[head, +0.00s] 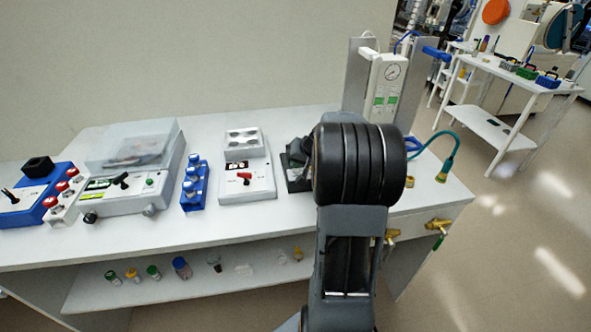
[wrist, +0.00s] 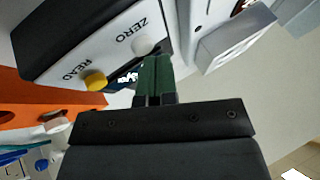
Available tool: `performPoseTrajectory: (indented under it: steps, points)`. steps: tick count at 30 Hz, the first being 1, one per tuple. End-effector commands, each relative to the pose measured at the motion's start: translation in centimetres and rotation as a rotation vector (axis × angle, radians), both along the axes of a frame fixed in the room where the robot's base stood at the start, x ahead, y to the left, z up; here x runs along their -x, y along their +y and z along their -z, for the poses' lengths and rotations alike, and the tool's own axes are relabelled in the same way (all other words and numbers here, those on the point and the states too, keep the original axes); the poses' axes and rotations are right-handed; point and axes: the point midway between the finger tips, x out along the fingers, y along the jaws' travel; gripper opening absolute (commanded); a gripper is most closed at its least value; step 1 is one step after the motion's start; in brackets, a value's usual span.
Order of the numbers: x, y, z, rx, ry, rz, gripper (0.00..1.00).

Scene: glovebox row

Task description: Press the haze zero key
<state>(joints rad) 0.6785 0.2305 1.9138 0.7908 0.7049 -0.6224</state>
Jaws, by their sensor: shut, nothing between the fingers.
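In the wrist view a dark-sided device (wrist: 55,45) has a white panel with the labels ZERO and READ. A white key (wrist: 142,46) sits by the word ZERO, and a yellow key (wrist: 95,80) sits by READ. My gripper (wrist: 154,62) is shut and empty, its dark green fingers side by side. The fingertips are right at the white key and cover part of it; I cannot tell whether they touch it. In the head view my arm hides the gripper, and a dark device (head: 297,165) shows only partly behind the arm.
A white box with a red switch (head: 244,177) stands left of the dark device, and a blue rack (head: 194,185) is further left. A gauge unit (head: 385,88) stands behind my arm. In the wrist view an orange object (wrist: 30,115) lies beside the panel.

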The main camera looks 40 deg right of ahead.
Motion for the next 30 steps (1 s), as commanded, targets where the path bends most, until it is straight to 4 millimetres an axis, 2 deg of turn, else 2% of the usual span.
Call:
performPoseTrajectory:
  steps: [12, 26, 30]
  points:
    - [0.0, 0.0, -1.4, 0.000, 0.000, 0.000, 0.00]
    - [0.0, 0.0, -1.8, 0.000, 0.000, 0.000, 0.00]
    - [0.0, 0.0, -2.5, 0.000, 0.000, 0.000, 0.00]
